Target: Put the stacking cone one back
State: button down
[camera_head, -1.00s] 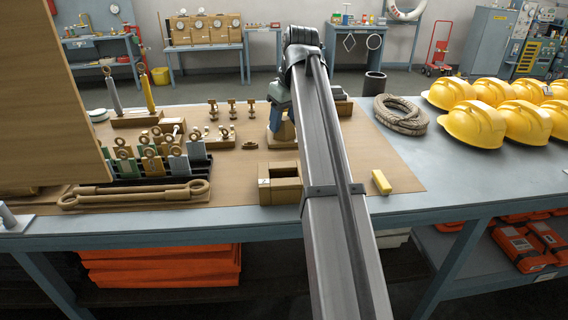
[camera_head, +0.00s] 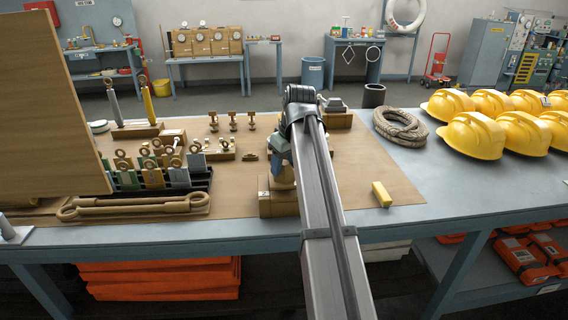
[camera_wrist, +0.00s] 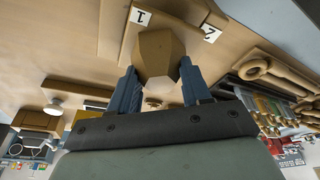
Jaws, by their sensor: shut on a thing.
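In the wrist view a brown, many-sided stacking cone (camera_wrist: 158,52) sits between the two blue fingers of my gripper (camera_wrist: 158,84), which is shut on it. Beyond the cone is a tan surface with white labels, a "1" (camera_wrist: 140,17) and a "2" (camera_wrist: 210,32). In the head view my gripper (camera_head: 281,172) is at the brown block holder (camera_head: 278,203) near the table's front. My arm and gripper hide much of the cone and of the holder's top there. I cannot tell whether the cone touches the holder.
A rack of upright tagged pieces (camera_head: 160,180) and a long brown turnbuckle-like bar (camera_head: 135,206) lie to the left. A large wooden panel (camera_head: 45,110) blocks the far left. A yellow block (camera_head: 382,194), a rope coil (camera_head: 400,127) and yellow helmets (camera_head: 470,135) are to the right.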

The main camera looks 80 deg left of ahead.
aim_at(292, 182)
jog(key=shift+f, duration=0.55)
jog(key=shift+c, duration=2.4)
grip_release()
jog(key=shift+r, duration=0.1)
jog(key=shift+r, duration=0.3)
jog(key=v, duration=1.2)
jog(key=shift+r, duration=0.2)
